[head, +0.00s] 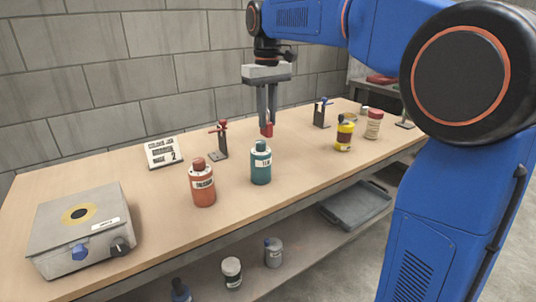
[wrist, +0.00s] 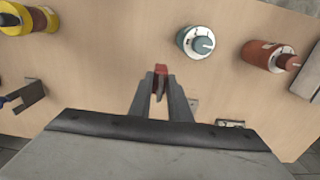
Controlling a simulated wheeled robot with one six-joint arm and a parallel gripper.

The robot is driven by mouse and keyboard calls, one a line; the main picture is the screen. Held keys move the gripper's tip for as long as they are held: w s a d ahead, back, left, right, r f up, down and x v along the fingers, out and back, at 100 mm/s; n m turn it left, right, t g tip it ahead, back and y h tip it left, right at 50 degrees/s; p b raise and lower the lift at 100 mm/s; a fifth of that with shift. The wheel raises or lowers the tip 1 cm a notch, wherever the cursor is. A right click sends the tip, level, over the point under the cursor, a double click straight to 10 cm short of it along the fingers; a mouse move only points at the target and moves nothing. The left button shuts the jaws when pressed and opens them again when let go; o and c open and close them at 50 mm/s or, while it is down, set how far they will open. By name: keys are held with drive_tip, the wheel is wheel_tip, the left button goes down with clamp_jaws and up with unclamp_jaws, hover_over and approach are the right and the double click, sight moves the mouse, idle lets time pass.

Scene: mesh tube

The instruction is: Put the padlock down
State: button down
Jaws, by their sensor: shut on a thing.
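The red padlock (head: 267,130) is held between the fingertips of my gripper (head: 267,115), above the wooden bench. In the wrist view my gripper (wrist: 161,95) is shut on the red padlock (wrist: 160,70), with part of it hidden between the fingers. In the head view the padlock appears just above and behind the teal bottle (head: 261,163). The wrist view shows the teal bottle (wrist: 196,42) apart from the padlock, with bare wood between them.
An orange bottle (head: 202,184) and a grey box (head: 80,230) stand left on the bench (head: 130,195). Two upright brackets (head: 220,140) (head: 321,113) stand behind, one with a red part, one blue. A yellow container (head: 344,134) stands right. Bare wood lies between.

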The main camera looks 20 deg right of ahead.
wheel_tip(320, 180, down, 10)
drive_tip(key=shift+r, duration=0.15)
idle(0.4)
drive_tip(key=c, duration=1.7)
unclamp_jaws()
drive_tip(key=shift+o, duration=0.2)
wheel_tip(320, 180, up, 12)
drive_tip(key=shift+r, duration=0.1)
